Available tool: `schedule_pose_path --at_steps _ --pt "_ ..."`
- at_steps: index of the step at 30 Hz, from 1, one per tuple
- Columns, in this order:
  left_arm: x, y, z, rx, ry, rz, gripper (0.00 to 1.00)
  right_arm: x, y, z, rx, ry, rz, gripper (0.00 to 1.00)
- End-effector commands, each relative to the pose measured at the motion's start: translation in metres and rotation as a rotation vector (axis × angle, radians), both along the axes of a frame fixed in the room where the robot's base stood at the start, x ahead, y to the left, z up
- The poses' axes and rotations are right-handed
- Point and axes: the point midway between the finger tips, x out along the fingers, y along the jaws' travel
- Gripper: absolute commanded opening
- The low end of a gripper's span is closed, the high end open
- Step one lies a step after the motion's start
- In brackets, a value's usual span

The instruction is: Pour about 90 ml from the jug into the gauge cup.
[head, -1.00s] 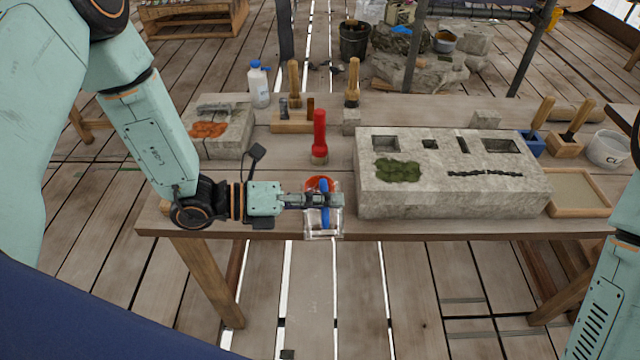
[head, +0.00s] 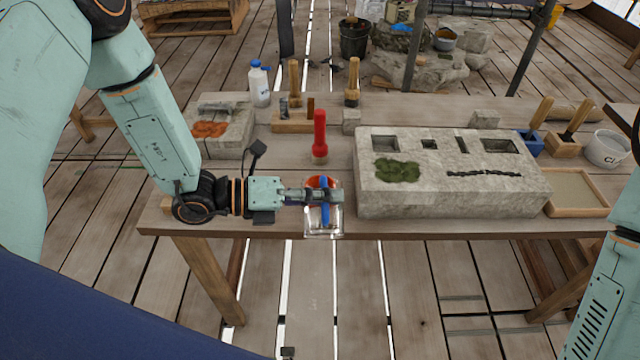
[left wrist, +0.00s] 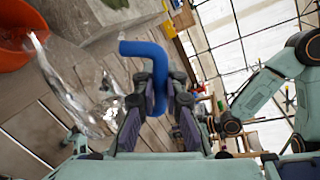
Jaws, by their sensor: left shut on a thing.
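The clear jug (head: 311,222) with a blue handle (head: 325,214) is at the table's front edge in the head view. My left gripper (head: 334,196) is shut on the handle, which also shows between the fingers in the left wrist view (left wrist: 145,48). The jug's clear body (left wrist: 75,95) lies left of the fingers there. An orange-red vessel (head: 314,183), perhaps the gauge cup, is just behind the gripper, partly hidden; it also shows at the left wrist view's upper left (left wrist: 14,50). I cannot tell the liquid levels or whether liquid is flowing. My right gripper is out of view.
A large stone block (head: 455,195) stands close right of the jug. A red-handled tool (head: 320,135) stands behind. A smaller stone block (head: 215,142), a white bottle (head: 259,85) and a wooden tool rack (head: 290,124) are farther back.

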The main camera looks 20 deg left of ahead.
Motion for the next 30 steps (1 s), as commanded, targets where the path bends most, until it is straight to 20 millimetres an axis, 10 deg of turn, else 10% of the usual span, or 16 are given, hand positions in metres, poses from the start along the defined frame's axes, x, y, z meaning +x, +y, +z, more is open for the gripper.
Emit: schedule_pose_path --at_steps 9,30 --pt "-0.019 -0.007 -0.038 0.086 -0.239 0.000 0.00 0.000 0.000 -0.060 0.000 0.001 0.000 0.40" --pt "-0.037 -0.014 -0.047 0.163 -0.446 0.000 0.00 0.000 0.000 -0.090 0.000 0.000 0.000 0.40"
